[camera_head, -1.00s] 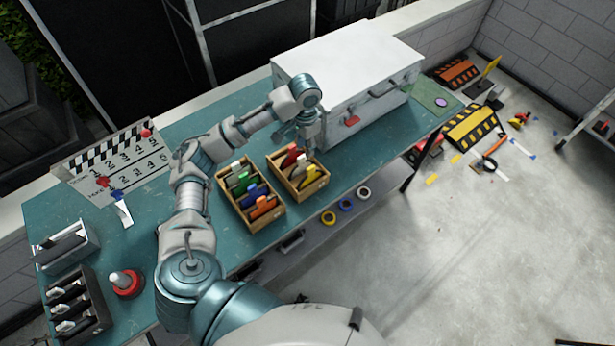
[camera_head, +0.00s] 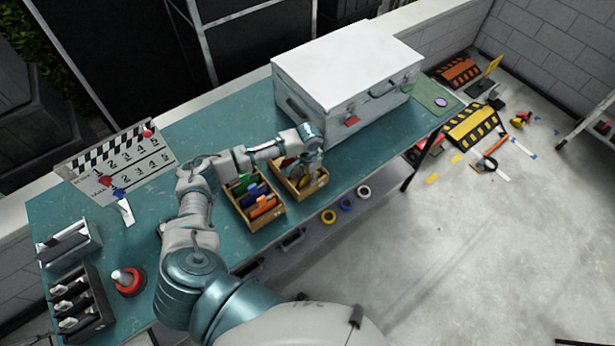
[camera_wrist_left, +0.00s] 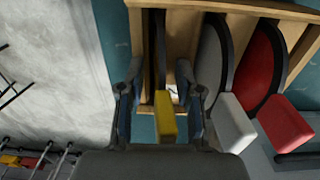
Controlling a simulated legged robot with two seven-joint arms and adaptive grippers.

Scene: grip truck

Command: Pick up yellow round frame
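In the left wrist view the yellow round frame (camera_wrist_left: 166,117) shows a yellow block handle and a dark, thin disc edge, upright in a wooden box (camera_wrist_left: 292,11). My left gripper (camera_wrist_left: 160,95) is open, with one finger on each side of the yellow handle; I see gaps beside it. In the head view this gripper (camera_head: 312,172) is down over the right-hand wooden box (camera_head: 308,195), and the yellow frame cannot be made out there. My right gripper is not in view.
A white frame (camera_wrist_left: 235,122) and a red frame (camera_wrist_left: 285,122) stand right of the yellow one, the white close to my finger. A second wooden box (camera_head: 265,219) of coloured frames stands left. A large white case (camera_head: 345,75) is behind. Rings hang below the table's front edge.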

